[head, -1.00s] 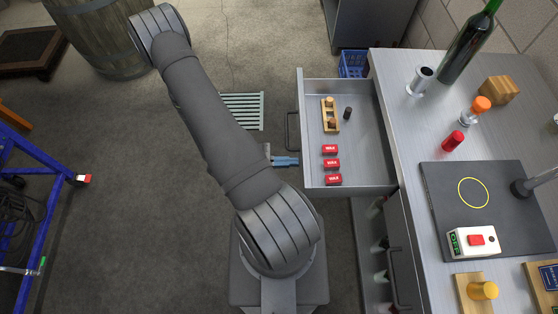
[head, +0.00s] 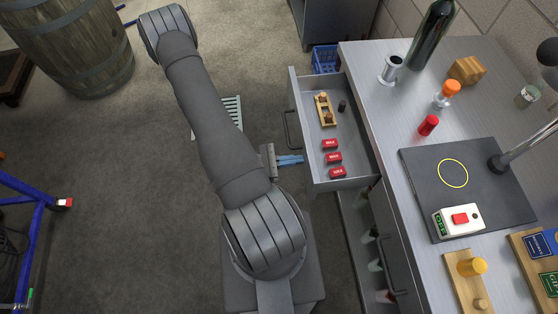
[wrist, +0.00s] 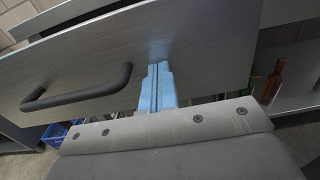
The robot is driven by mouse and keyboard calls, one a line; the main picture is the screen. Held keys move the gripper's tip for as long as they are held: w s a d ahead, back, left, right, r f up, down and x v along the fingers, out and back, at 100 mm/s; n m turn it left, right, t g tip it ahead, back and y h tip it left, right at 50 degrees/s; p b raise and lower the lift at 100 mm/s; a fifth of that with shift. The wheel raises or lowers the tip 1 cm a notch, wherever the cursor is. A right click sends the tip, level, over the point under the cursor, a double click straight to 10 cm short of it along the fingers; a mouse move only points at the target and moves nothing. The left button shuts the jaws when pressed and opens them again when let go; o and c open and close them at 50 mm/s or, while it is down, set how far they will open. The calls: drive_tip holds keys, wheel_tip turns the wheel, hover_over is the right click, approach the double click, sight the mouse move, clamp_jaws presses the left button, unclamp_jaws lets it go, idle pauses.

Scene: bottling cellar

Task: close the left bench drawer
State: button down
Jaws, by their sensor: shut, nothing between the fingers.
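The left bench drawer (head: 345,181) is pulled out from the bench, with its dark bar handle (head: 291,130) on the front. Its front panel (wrist: 210,40) and handle (wrist: 78,92) fill much of the wrist view. Inside lie a wooden piece with knobs (head: 325,110), a small dark cylinder (head: 342,106) and three red wax blocks (head: 333,158). My gripper (head: 301,160) has blue fingers, shut and empty, at the drawer front, to the near side of the handle. In the wrist view the fingertips (wrist: 159,68) overlap the panel right of the handle; whether they touch it I cannot tell.
Below, bottles stand in the open bench side. A blue crate (head: 325,59) sits on the floor beyond the drawer.

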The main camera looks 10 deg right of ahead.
drive_tip(key=d, duration=1.8)
drive_tip(key=shift+d, duration=0.35)
drive_tip(key=shift+w+d+r, duration=0.1)
drive_tip(key=shift+r, duration=0.05)
drive_tip(key=shift+a, duration=7.3)
drive_tip(key=shift+d, duration=0.1)
drive_tip(key=shift+d, duration=6.35)
